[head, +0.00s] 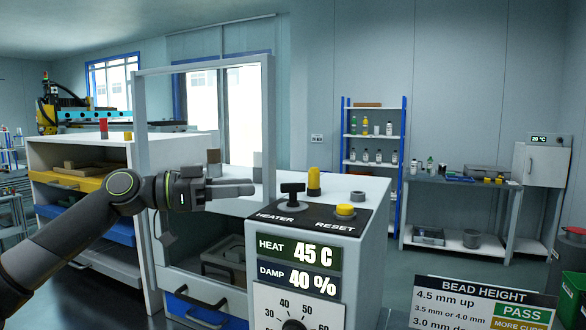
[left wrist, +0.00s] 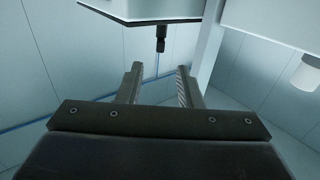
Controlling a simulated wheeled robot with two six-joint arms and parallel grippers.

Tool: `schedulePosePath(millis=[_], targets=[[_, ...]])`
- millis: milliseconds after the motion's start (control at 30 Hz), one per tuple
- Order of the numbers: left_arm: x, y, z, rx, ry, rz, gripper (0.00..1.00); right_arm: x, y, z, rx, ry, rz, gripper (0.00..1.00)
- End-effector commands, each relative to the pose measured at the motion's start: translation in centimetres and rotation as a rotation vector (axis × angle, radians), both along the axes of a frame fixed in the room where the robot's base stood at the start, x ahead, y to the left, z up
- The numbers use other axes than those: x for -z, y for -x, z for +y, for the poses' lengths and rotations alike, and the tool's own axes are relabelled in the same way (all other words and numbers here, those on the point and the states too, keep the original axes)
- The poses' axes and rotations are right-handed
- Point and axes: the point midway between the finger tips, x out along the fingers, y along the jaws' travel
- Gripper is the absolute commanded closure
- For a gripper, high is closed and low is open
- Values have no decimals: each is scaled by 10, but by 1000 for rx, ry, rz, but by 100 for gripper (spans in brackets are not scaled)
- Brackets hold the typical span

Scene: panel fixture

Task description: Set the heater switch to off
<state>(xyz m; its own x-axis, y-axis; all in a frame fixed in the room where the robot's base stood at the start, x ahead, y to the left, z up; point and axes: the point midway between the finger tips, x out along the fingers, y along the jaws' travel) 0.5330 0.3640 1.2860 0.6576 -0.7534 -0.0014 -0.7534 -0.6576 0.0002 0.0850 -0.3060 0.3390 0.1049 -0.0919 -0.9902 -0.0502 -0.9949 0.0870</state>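The heater switch (head: 292,191) is a black T-shaped handle on a stem, on the black top plate of the white control box (head: 376,230), above the word HEATER. My left gripper (head: 252,188) is just left of the switch, at about its height, pointing right. In the left wrist view the two fingers (left wrist: 159,76) are apart with nothing between them. The black switch (left wrist: 160,36) shows there beyond the fingertips, roughly in line with the gap and not touching them. The display (head: 300,264) reads HEAT 45 C and DAMP 40 %. My right gripper is not in view.
A yellow RESET button (head: 345,211) and a yellow lamp (head: 314,180) are close to the switch. A grey upright frame (head: 268,130) stands just behind my left gripper. A dial (head: 296,318) is on the box front. A bead height sign (head: 482,303) stands at the lower right.

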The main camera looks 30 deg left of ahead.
Motion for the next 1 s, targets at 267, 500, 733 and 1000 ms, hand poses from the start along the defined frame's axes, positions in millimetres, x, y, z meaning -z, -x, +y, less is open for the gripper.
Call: schedulePosePath(millis=[267, 500, 733, 1000], targets=[[-5, -17, -21, 4, 5, -3, 67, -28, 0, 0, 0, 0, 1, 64], [-5, -34, -40, 3, 6, -2, 67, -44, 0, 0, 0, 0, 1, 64], [-5, -50, -60, 2, 5, -2, 67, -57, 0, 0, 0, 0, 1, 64], [-2, -65, -75, 0, 3, -3, 67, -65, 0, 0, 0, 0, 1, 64]])
